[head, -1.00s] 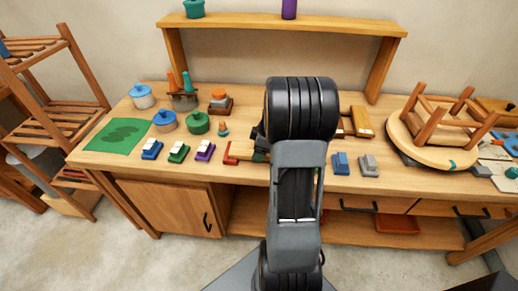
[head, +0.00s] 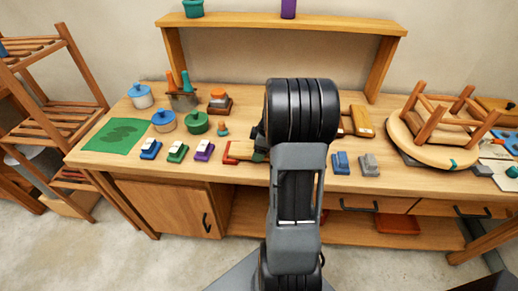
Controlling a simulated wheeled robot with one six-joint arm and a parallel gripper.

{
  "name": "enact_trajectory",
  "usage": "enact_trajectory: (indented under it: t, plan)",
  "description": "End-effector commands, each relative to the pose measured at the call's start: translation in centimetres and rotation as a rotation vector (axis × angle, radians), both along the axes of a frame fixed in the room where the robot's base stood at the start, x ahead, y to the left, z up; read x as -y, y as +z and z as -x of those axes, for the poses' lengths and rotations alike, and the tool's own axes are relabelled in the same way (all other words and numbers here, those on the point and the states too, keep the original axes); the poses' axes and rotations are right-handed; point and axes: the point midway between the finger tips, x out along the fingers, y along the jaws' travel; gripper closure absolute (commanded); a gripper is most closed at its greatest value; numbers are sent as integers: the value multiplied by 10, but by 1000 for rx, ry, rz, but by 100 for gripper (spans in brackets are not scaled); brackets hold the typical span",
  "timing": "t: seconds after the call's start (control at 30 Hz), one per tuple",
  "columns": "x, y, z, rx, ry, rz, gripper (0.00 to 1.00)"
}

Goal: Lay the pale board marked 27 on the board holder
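My gripper (head: 259,147) is mostly hidden behind my own arm; only a dark edge shows beside the arm, over the bench, and its fingers cannot be made out. Just left of it a low red-orange bracket (head: 228,153), possibly the board holder, sits on the bench. A wood-coloured flat piece (head: 243,150) shows between the bracket and my gripper, its right part hidden; I cannot tell whether it rests on the bracket or is held. No marking 27 is legible. Another wooden board-like piece (head: 361,121) lies right of my arm, partly hidden.
Blue, green and purple blocks with pale tops (head: 177,152), lidded pots (head: 164,120) and a green mat (head: 116,135) stand left. Blue and grey blocks (head: 369,165) lie right of my arm. An upturned stool (head: 436,140) fills the right. A shelf (head: 290,24) spans the back.

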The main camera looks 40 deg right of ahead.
Motion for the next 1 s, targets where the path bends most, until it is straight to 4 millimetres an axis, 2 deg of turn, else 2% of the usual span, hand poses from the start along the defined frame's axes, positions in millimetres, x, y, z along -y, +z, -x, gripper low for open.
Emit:
enact_trajectory:
  t: [0.27,0.3,0.53,1.0]
  plan:
    - [0,-5,0,1,0,1,55]
    - [0,-4,0,1,0,1,22]
    - [0,-4,0,0,0,0,0]
    - [0,-2,0,0,0,0,0]
